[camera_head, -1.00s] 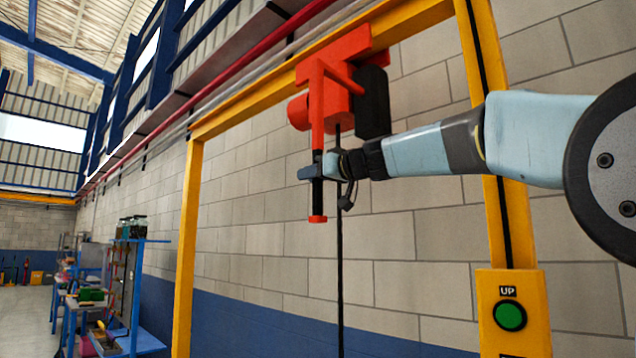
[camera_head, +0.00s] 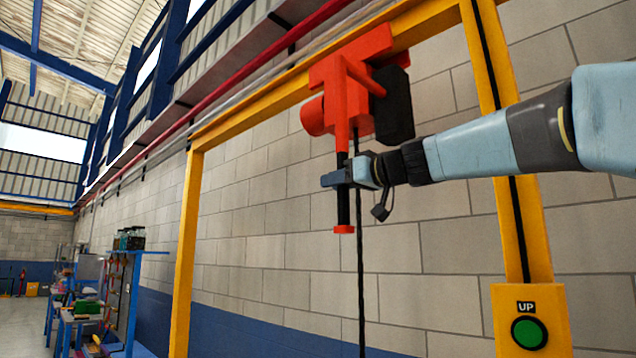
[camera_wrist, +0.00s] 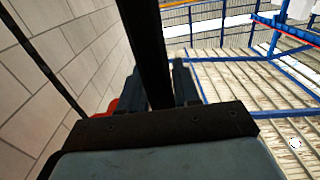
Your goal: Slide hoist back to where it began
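The red hoist (camera_head: 346,90) hangs from the yellow overhead beam (camera_head: 240,113), near the beam's right end in the head view. A black-gripped handle (camera_head: 344,207) with a red end cap hangs down from it, about upright. My gripper (camera_head: 343,178) is around the upper part of the black grip and appears shut on it. In the wrist view the dark handle (camera_wrist: 148,50) runs between the two fingers of my gripper (camera_wrist: 160,88). The finger contact itself is partly hidden by the gripper body.
A yellow post with a green UP button (camera_head: 529,333) stands at the right, and another yellow post (camera_head: 187,250) at the left. A dark cable (camera_head: 360,270) hangs beside the handle. A block wall is close behind. Blue shelving (camera_head: 125,290) stands at the far left.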

